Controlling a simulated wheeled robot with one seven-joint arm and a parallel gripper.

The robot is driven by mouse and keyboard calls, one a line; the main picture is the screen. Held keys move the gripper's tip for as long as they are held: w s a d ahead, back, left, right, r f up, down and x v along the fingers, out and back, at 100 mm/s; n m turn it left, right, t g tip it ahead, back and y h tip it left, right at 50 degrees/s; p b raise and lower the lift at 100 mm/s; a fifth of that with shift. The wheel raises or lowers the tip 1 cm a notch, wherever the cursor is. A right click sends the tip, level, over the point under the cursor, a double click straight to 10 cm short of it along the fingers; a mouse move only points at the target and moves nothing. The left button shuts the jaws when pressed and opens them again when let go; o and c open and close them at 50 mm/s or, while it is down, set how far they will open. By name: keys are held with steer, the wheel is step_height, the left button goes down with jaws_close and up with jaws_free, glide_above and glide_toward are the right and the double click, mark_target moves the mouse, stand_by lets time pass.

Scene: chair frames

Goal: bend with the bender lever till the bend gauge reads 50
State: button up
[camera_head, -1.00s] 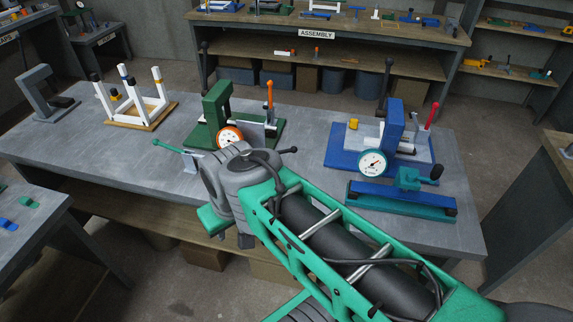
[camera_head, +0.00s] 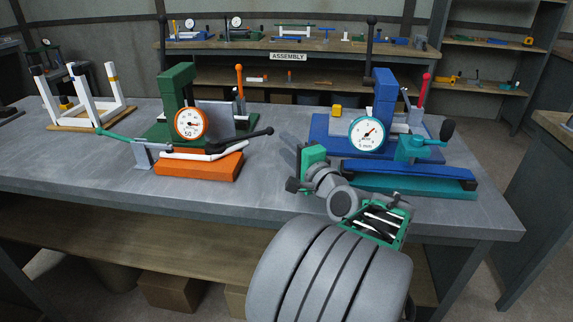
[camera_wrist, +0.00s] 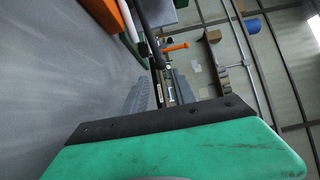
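The green bender (camera_head: 176,95) stands on the table left of centre with an orange-rimmed dial gauge (camera_head: 190,124) marked 50. Its needle is too small to read exactly. A black lever (camera_head: 250,136) with a knobbed end extends right from a white bar over an orange block (camera_head: 200,178) in front of it. My gripper (camera_head: 300,158) is right of the lever's end, apart from it. In the wrist view, the two grey fingers (camera_wrist: 161,88) stand apart with nothing seen held, and a dark rod shows beyond them.
A small green-handled lever (camera_head: 118,138) is left of the orange block. A white frame (camera_head: 85,97) stands far left. The front table strip is clear.

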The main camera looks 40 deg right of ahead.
mark_target(272, 133)
steer(key=p+x, duration=0.1)
steer(key=x, duration=0.6)
steer(key=shift+w, duration=0.4)
steer(key=shift+s, duration=0.1)
steer(key=c, duration=0.6)
steer(key=o, duration=0.9)
steer(key=shift+o, duration=0.2)
steer(key=shift+s, duration=0.15)
